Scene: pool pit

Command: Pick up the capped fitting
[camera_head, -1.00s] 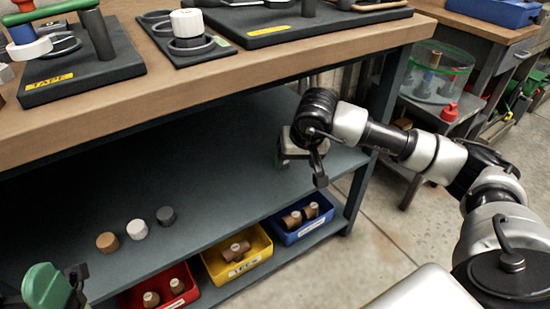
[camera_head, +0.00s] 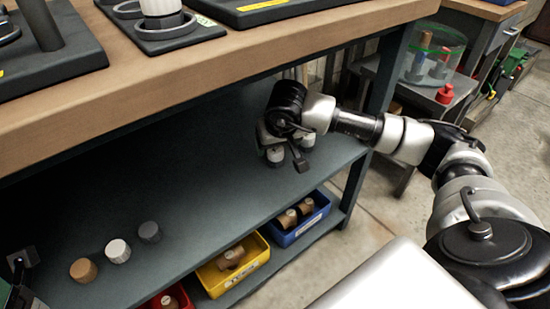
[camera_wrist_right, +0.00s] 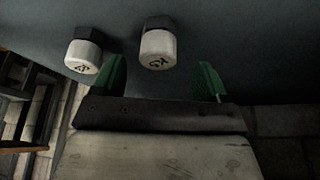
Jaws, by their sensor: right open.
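Two capped fittings with white marked caps and dark hexagonal bodies show in the right wrist view. One fitting (camera_wrist_right: 158,48) is ahead, between the lines of my right gripper's (camera_wrist_right: 163,82) two green fingers and apart from them. The other fitting (camera_wrist_right: 83,55) is to the left, outside the left finger. In the head view my right gripper (camera_head: 285,140) is low over the shelf, with small light fittings (camera_head: 275,154) partly hidden by it. The right gripper is open and empty. Only a dark edge of my left gripper (camera_head: 20,268) shows at the lower left.
The grey shelf (camera_head: 190,190) runs under a wooden benchtop (camera_head: 200,80), whose edge overhangs it. Brown (camera_head: 83,270), white (camera_head: 117,251) and grey (camera_head: 149,232) round pieces stand on the shelf. Yellow (camera_head: 262,262) and blue (camera_head: 322,210) bins with parts sit below. The shelf's middle is clear.

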